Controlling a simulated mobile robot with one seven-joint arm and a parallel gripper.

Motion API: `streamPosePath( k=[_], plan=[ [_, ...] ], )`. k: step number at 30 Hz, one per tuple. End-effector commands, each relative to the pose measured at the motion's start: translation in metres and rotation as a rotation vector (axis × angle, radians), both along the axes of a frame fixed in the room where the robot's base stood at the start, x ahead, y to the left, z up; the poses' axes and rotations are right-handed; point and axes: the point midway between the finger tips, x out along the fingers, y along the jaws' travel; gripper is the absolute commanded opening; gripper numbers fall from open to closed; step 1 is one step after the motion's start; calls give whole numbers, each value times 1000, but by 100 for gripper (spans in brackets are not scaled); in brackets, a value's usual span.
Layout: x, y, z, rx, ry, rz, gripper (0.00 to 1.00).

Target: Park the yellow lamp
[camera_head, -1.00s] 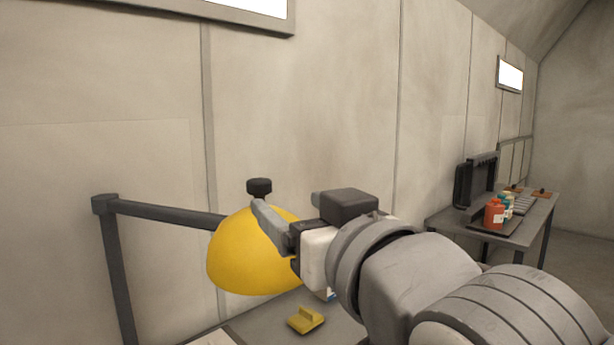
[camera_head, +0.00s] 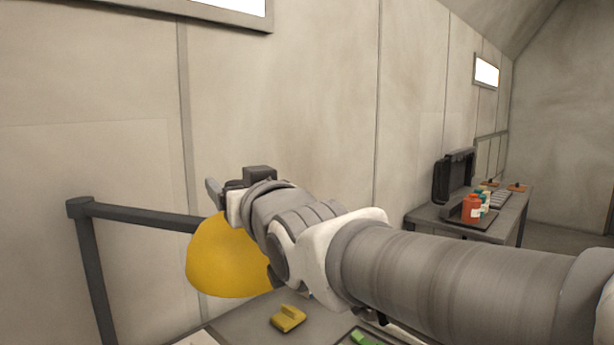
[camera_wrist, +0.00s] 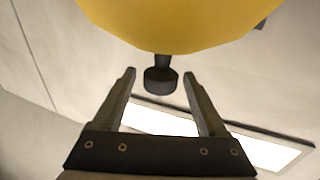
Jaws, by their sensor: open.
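The yellow lamp (camera_head: 222,262) is a dome-shaped shade at the end of a dark horizontal arm (camera_head: 140,215) on a dark post at the left. My gripper (camera_head: 213,188) is at the upper side of the shade, and my arm covers the shade's right part. In the wrist view the shade (camera_wrist: 170,25) fills the top. A black knob (camera_wrist: 160,82) on a short stem sticks out of it. My gripper (camera_wrist: 159,73) is open, with a finger on each side of the knob and gaps showing. The knob is hidden in the head view.
Below the lamp is a grey table (camera_head: 240,325) with a yellow block-like piece (camera_head: 288,318) and a green piece (camera_head: 360,338). At the right, a farther table (camera_head: 515,215) holds a black case (camera_head: 453,178) and a red bottle (camera_head: 472,208). A pale panelled wall stands behind.

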Motion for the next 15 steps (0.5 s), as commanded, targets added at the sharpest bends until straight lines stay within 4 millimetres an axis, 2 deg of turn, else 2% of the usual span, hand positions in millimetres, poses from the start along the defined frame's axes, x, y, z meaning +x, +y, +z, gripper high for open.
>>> streamPosePath(
  k=[6,15],
  plan=[
    [20,12,0,0,0,-1,75],
    [26,16,0,1,-1,0,75]
  ],
)
